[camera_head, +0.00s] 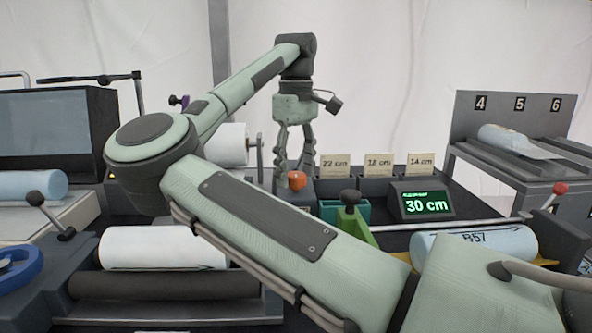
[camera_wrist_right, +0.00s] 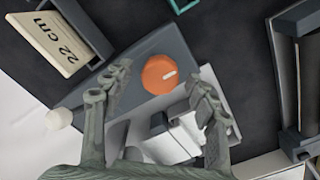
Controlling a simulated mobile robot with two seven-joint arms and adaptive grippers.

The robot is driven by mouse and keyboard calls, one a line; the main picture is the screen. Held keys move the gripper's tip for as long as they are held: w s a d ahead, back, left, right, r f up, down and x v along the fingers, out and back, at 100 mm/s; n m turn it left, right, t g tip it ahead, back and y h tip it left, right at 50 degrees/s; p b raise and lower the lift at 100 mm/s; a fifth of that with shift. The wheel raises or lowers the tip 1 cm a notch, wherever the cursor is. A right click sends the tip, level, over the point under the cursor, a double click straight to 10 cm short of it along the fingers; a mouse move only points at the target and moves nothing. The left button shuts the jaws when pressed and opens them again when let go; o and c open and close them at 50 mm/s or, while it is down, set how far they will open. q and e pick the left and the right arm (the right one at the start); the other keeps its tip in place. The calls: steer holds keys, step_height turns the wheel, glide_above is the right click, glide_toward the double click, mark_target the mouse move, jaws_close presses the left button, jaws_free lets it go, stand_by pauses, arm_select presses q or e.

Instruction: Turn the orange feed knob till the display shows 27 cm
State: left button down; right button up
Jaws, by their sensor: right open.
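The orange feed knob (camera_head: 297,180) stands on a small dark base, just below my right gripper (camera_head: 296,160) in the head view. In the right wrist view the orange knob (camera_wrist_right: 161,74) has a short white mark on its right side and lies just beyond and between the open fingers of my right gripper (camera_wrist_right: 160,95). The fingers are apart and no contact with the knob shows. The display (camera_head: 422,203) reads 30 cm in green. My left gripper does not show.
Bins labelled 22 cm (camera_head: 335,166), 18 cm (camera_head: 379,165) and 14 cm (camera_head: 420,164) stand behind the display. A green lever with a dark knob (camera_head: 350,197) stands beside the display. White rolls (camera_head: 163,248) lie left. A numbered rack (camera_head: 520,104) stands right.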

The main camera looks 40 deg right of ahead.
mark_target(296, 174)
step_height(296, 174, up, 12)
stand_by(0.4)
steer(key=shift+f, duration=0.1)
stand_by(0.4)
